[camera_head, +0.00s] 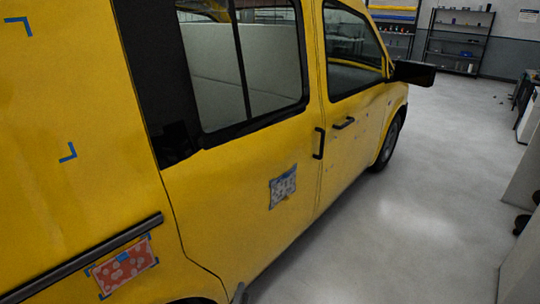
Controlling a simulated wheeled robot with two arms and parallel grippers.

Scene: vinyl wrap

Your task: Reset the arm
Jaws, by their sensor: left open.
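I see nothing held in the visible part. My right gripper is not in view. The yellow van (240,175) fills the left and middle. A red patterned vinyl piece (124,267) lies on its rear panel inside blue corner marks. A grey-white patterned piece (283,187) with a blue strip is on the door.
Blue corner marks (68,152) show bare on the rear panel. A black mirror (413,73) sticks out from the van. The grey floor (420,200) to the right is open. Shelves (458,40) stand at the back, and benches line the right edge.

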